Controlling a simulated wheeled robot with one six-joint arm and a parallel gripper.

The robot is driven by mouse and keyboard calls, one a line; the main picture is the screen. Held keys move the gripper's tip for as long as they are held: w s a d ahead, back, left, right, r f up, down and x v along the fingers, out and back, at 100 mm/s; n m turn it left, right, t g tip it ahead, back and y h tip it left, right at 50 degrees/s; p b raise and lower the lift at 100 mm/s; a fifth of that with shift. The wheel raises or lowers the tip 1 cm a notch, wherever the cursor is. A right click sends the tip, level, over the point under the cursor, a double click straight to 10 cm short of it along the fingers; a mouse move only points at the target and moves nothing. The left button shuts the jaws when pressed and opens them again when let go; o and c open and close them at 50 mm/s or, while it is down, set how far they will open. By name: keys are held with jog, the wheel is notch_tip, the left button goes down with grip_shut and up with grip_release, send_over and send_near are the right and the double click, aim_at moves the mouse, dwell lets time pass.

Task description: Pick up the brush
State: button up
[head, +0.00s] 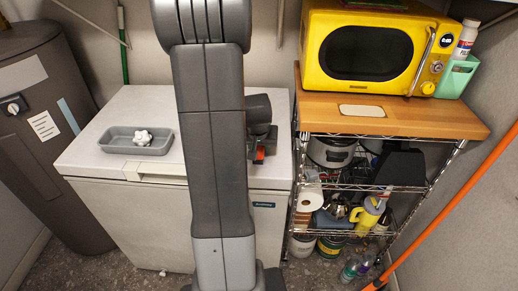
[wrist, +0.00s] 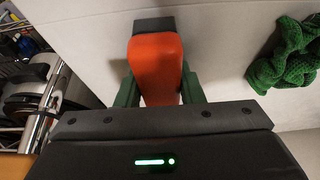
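The brush (wrist: 157,62) shows in the wrist view as an orange-red body with a dark end, over the white freezer top. My gripper (wrist: 159,80) has its green fingers close against both sides of the brush, with no clear gap. The fingers appear shut on it. Whether the brush rests on the surface or hangs just above it I cannot tell. In the head view my arm hides most of this, and only a small orange-red patch of the brush (head: 259,155) shows beside my wrist.
The white chest freezer (head: 110,184) carries a grey tray (head: 119,149) with a white object in it. A crumpled green cloth (wrist: 290,55) lies to the right in the wrist view. A wire shelf (head: 333,189) with a yellow microwave (head: 372,50) stands close on the right.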

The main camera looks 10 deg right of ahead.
jog(key=shift+c, duration=1.3)
jog(key=shift+r+p, duration=0.2)
jog(key=shift+p, duration=0.1)
notch_tip(320, 180, up, 10)
jog(key=shift+f, duration=0.1)
jog(key=shift+o, duration=0.8)
jog(key=shift+f, duration=0.1)
jog(key=shift+c, duration=0.2)
